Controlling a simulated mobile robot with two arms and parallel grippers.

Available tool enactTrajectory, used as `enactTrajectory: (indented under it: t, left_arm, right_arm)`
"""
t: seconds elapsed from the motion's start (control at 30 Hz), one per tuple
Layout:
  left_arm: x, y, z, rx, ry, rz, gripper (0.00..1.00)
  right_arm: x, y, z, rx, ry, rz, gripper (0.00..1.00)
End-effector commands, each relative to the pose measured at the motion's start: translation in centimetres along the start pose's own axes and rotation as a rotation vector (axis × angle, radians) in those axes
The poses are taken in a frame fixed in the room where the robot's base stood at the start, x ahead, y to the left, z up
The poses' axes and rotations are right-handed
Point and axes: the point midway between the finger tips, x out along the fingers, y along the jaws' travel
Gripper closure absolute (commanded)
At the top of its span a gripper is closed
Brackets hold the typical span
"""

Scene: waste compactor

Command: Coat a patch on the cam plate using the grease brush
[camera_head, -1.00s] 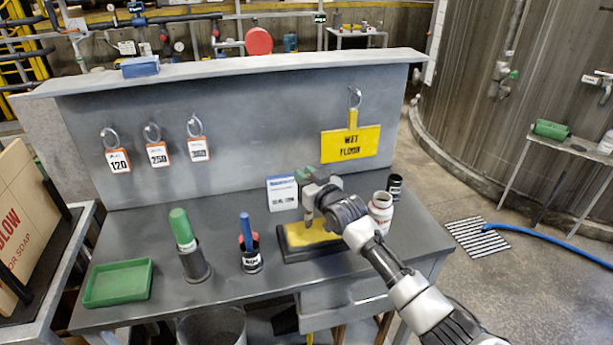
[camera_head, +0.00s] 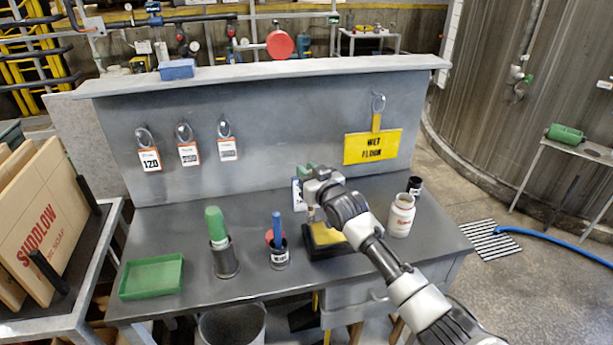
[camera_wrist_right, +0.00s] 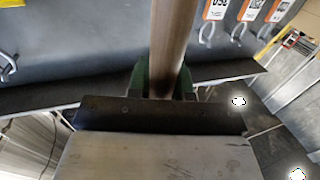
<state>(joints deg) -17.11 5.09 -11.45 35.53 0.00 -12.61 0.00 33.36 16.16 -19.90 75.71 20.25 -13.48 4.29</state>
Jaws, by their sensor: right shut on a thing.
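My right gripper (camera_head: 312,198) is over the bench and shut on a slim brown handle (camera_wrist_right: 173,45), apparently the grease brush. In the right wrist view the handle sits between green fingertips. In the head view the brush's lower part (camera_head: 311,214) hangs below the gripper, near the left part of a dark block with a yellow top (camera_head: 325,236), apparently the cam plate. I cannot tell whether the bristles touch it. My forearm hides the block's right part. My left gripper is not in view.
On the bench stand a green-topped tool in a dark holder (camera_head: 226,260), a dark cup with a blue handle (camera_head: 280,258), a green tray (camera_head: 151,278), a white bottle (camera_head: 401,215) and a black cup (camera_head: 415,187). A yellow sign (camera_head: 372,147) hangs behind.

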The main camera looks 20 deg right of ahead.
Motion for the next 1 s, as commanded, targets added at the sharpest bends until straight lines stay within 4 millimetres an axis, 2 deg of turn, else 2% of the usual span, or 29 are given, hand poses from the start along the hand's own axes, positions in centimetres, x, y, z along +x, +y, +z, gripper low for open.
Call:
enactTrajectory:
  t: [0.03,0.3,0.5,1.0]
  left_arm:
    - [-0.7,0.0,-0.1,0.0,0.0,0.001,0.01]
    - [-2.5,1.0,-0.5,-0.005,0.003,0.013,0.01]
    - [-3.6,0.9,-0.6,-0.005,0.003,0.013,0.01]
    - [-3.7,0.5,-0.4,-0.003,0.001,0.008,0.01]
  right_arm:
    - [0.1,0.1,-0.9,-0.001,0.002,0.001,1.0]
    - [0.4,0.2,-3.4,-0.001,0.003,0.004,1.0]
    - [0.6,0.3,-5.0,-0.001,0.002,0.006,1.0]
    - [0.6,0.4,-5.2,0.0,0.002,0.007,1.0]
